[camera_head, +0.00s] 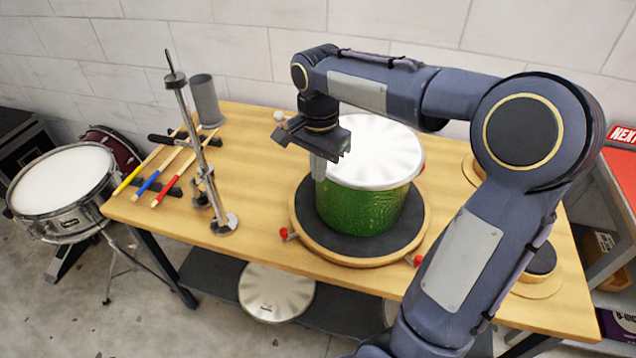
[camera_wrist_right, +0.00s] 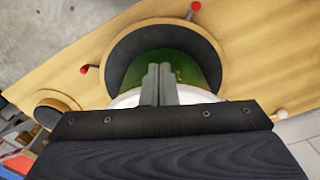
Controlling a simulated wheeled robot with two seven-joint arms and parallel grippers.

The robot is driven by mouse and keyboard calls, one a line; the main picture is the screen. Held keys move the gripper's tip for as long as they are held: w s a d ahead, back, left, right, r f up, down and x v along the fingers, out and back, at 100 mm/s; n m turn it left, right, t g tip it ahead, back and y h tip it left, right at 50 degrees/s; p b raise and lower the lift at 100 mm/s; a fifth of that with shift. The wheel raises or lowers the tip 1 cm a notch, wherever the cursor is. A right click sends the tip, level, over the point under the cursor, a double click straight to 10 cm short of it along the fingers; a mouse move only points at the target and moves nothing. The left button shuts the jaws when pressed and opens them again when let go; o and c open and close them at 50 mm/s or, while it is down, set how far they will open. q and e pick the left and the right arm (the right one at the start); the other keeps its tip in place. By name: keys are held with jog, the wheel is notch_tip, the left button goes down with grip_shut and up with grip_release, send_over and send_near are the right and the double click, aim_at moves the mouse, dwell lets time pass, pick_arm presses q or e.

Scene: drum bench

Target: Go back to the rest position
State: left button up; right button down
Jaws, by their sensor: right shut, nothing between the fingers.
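My right gripper (camera_head: 319,168) is shut and empty, pointing down in front of the left side of the green drum (camera_head: 362,207). The drum has a white head and stands upright on a round wooden turntable with a dark pad (camera_head: 420,228). In the right wrist view the closed fingers (camera_wrist_right: 159,84) show in front of the green drum shell (camera_wrist_right: 195,66) and part of the white rim. I cannot tell whether the fingers touch the drum. My left gripper is not in view.
The wooden bench (camera_head: 255,160) holds a metal stand (camera_head: 197,150), a grey cup (camera_head: 206,100) and sticks with yellow, blue and red ends (camera_head: 165,188) at left. A snare drum (camera_head: 62,185) stands left of the bench. A red-topped shelf (camera_head: 622,175) is at right.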

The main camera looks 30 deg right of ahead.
jog(key=shift+s+a+r, duration=0.1)
jog(key=shift+a+r, duration=0.05)
jog(key=shift+r, duration=1.8)
